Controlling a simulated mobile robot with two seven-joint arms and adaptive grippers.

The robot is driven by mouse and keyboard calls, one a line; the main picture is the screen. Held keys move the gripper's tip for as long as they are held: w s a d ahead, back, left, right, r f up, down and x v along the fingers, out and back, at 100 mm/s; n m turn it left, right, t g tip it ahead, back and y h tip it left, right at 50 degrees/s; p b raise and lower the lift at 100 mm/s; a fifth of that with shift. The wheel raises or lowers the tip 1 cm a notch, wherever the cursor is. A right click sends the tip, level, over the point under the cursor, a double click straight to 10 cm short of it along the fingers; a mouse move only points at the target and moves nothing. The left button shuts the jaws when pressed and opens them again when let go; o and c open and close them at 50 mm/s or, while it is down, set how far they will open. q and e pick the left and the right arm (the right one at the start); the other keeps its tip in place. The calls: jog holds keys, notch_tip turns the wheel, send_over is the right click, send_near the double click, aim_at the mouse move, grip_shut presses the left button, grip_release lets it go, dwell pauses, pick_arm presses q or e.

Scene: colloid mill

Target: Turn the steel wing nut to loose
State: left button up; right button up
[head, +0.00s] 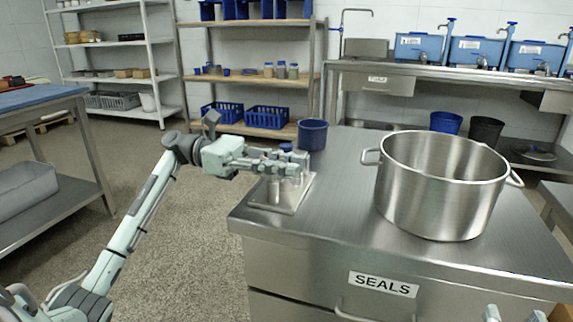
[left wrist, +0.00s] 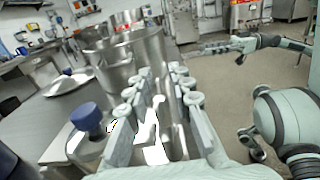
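My left gripper (head: 292,165) reaches in from the left, level, over a small steel plate fixture (head: 284,197) on the near left corner of the steel cabinet top. In the left wrist view its two fingers (left wrist: 162,75) stand apart with bright steel between them. I cannot make out the wing nut's shape or whether the fingers touch it. A blue knob (left wrist: 86,116) stands beside the fingers in the left wrist view; a bit of blue (head: 286,146) shows behind the gripper in the head view. My right gripper (head: 513,315) shows only its separated fingertips at the bottom edge.
A large steel pot (head: 440,200) stands on the cabinet (head: 330,190), right of the fixture. A blue cup (head: 312,134) stands behind the gripper. A drawer labelled SEALS (head: 383,284) is on the front. Sinks with blue tanks (head: 420,46) line the back wall.

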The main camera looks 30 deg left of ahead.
pick_arm(q)
jog(key=shift+o, duration=0.7)
jog(key=shift+a, duration=0.2)
jog(key=v, duration=1.1)
jog(key=shift+a, duration=0.3)
jog(key=shift+s+f, duration=0.1)
